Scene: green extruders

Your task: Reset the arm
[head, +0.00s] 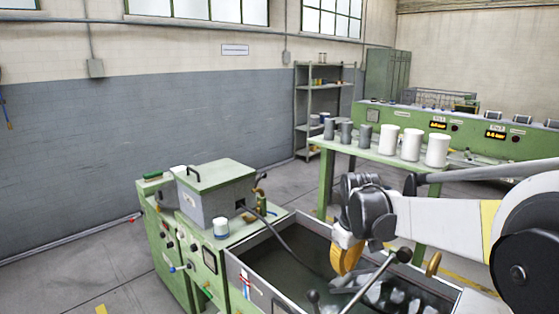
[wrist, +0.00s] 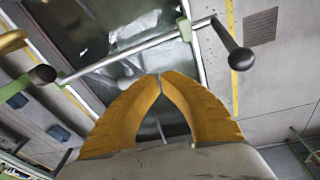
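My gripper (head: 345,262) hangs from the arm, which reaches in from the right in the head view. Its yellow fingers are above the open tank (head: 235,268), near the tank's far right part. In the wrist view, the finger tips (wrist: 160,77) come together with only a thin gap, and nothing shows between them. A metal bar (wrist: 135,47) with black knobs at its ends runs just beyond the tips in that view. I cannot tell whether the fingers touch it.
A green machine with a grey box (head: 215,195) and a white cup (head: 221,227) stands left of the tank. Behind is a green table (head: 365,152) with grey and white cylinders. A shelf (head: 320,100) stands at the wall. The floor (head: 110,230) at left is clear.

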